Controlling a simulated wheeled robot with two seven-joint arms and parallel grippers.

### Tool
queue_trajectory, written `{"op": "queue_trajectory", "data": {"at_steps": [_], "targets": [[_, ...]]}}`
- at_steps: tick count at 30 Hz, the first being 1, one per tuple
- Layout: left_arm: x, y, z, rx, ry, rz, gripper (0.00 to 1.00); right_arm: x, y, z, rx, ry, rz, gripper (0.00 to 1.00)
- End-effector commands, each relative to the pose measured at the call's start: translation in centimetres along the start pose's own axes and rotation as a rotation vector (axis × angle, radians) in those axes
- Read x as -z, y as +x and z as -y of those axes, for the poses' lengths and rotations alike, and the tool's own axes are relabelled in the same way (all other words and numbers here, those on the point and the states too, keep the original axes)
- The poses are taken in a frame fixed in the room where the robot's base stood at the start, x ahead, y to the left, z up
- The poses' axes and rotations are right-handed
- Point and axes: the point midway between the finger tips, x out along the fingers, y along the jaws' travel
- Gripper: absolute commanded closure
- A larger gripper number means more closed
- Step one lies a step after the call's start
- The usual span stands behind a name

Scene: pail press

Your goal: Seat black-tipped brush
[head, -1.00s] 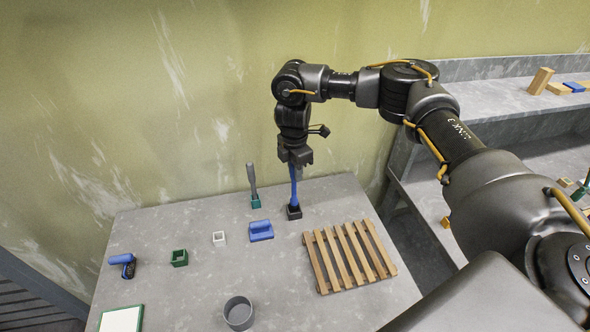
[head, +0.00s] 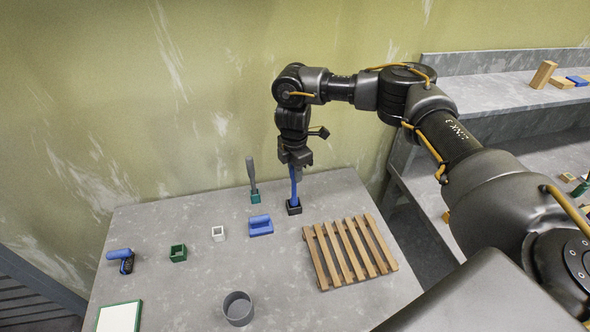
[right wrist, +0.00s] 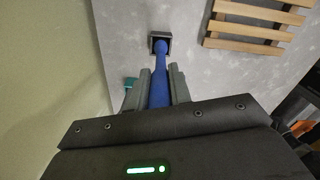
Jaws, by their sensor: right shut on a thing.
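My right gripper (head: 297,168) is shut on the blue brush (head: 294,186) and holds it upright over a small black square holder (head: 294,207) near the back of the table. In the right wrist view the blue brush (right wrist: 160,85) runs between the fingers to the black holder (right wrist: 160,43). The brush's lower end is at the holder's opening and seems to be inside it; its tip is hidden and I cannot tell how deep it sits. My left gripper is out of view.
A grey brush (head: 252,173) stands in a teal holder (head: 255,198) to the left. A blue block-like tool (head: 260,226), a white holder (head: 218,233), a green holder (head: 178,253) and a grey pail (head: 238,308) are nearby. A wooden pallet (head: 350,252) lies to the right.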

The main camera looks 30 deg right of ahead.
Motion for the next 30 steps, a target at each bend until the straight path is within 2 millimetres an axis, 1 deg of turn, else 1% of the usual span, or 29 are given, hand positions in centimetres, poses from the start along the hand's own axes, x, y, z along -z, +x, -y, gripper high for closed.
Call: {"op": "queue_trajectory", "data": {"at_steps": [15,26,27,30], "targets": [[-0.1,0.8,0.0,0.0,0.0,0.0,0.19,0.0,1.6,0.0,-0.001,0.0,0.0,1.0],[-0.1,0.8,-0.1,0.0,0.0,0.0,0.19,0.0,1.7,0.0,-0.001,0.0,0.0,1.0],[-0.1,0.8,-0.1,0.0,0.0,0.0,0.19,0.0,1.7,0.0,-0.001,0.0,0.0,0.77],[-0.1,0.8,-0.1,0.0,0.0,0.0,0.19,0.0,1.7,0.0,-0.001,0.0,0.0,0.64]]}}
